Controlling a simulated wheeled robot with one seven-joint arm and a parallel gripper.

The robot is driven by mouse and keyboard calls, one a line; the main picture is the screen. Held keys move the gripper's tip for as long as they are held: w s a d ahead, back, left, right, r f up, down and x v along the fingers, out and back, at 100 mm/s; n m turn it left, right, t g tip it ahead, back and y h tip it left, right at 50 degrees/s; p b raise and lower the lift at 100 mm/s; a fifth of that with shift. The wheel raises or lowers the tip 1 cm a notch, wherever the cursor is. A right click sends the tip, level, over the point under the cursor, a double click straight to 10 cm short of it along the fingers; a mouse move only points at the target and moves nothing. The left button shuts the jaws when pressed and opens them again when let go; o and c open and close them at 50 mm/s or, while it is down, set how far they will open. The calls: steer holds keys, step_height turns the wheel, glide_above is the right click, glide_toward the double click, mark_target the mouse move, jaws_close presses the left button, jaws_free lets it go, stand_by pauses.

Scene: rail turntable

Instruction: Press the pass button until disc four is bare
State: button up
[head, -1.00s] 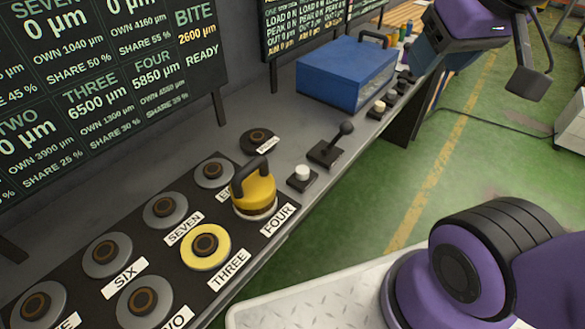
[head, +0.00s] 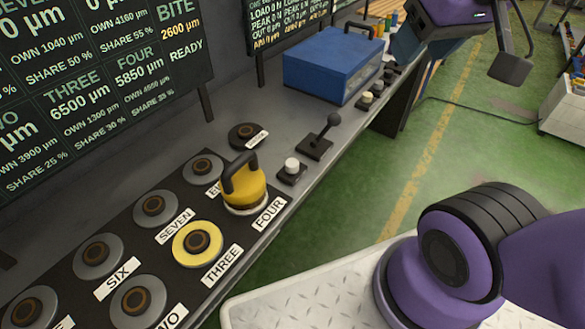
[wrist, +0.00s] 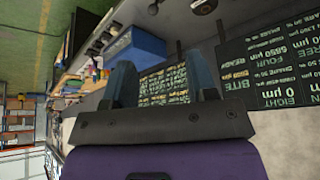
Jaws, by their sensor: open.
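Disc four, at the FOUR label (head: 268,214), is covered by a yellow weight-like piece (head: 246,189) with a black handle, standing upright on a pale rim. A white-capped button (head: 292,165) on a black base stands just beyond it. More pale-capped buttons (head: 366,99) sit further along the bench by the blue box. No readable label shows which is the pass button. My gripper (wrist: 162,78) is open and empty in the wrist view, its two fingers apart. It is high above the bench's far end, clear of the buttons.
A black lever (head: 322,140) stands between the near button and the blue box (head: 340,66). Disc three (head: 197,243) has a yellow ring; other discs are grey. The board (head: 95,100) reads BITE 2600 µm, READY, FOUR 5850 µm. Green floor is open to the right.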

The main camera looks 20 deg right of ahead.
steer(key=shift+c, duration=0.5)
jaws_close()
stand_by(1.2)
